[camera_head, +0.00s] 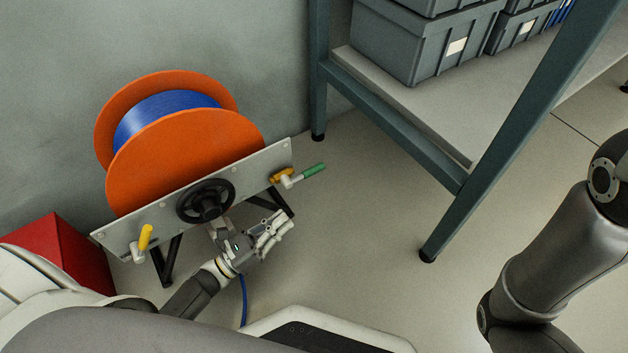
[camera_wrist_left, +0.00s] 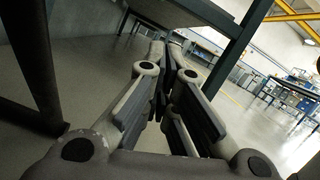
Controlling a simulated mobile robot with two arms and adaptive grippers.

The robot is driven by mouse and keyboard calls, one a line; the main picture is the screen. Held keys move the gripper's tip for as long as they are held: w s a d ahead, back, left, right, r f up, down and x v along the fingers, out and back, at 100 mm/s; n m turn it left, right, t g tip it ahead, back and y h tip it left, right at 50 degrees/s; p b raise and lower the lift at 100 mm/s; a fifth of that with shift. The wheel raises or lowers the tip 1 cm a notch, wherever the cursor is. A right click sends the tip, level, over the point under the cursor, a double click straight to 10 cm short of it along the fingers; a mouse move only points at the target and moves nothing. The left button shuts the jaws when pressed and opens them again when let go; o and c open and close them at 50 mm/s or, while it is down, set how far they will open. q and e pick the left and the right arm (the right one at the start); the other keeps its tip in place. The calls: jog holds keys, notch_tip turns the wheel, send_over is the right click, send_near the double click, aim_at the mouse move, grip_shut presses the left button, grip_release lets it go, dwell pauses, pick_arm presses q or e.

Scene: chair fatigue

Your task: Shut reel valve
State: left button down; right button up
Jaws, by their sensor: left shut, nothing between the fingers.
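The orange reel (camera_head: 185,155) with blue hose (camera_head: 160,112) stands against the wall on a black stand. A grey metal plate (camera_head: 160,222) across its front carries a black handwheel (camera_head: 206,200) in the middle. A valve with a yellow lever (camera_head: 145,238) is at the plate's left end. A valve with a green handle (camera_head: 313,170) and a yellow part is at its right end, the handle pointing right. My left gripper (camera_head: 281,222) is shut and empty, below and a little left of the green-handled valve, apart from it. Its fingers (camera_wrist_left: 165,50) also show in the left wrist view.
A red box (camera_head: 62,250) stands left of the reel. A teal-framed rack (camera_head: 395,130) with grey bins (camera_head: 430,38) stands to the right; its legs bound the free floor. A blue hose (camera_head: 243,300) hangs below my left gripper. My right arm is at the right edge.

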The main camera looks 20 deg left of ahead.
aim_at(306, 174)
pick_arm(q)
jog(key=shift+w+a+f+m, duration=0.15)
jog(key=shift+a+f+m, duration=0.1)
jog(key=shift+f, duration=0.3)
jog(key=shift+w+a+f+m, duration=0.15)
jog(key=shift+f+m, duration=0.1)
jog(key=shift+f, duration=0.25)
jog(key=w+d+r+b, duration=0.4)
jog(key=w+d+r, duration=0.1)
jog(key=w, duration=0.3)
jog(key=shift+w+r+b, duration=0.2)
jog(key=shift+r+b, duration=0.2)
jog(key=shift+r, duration=0.3)
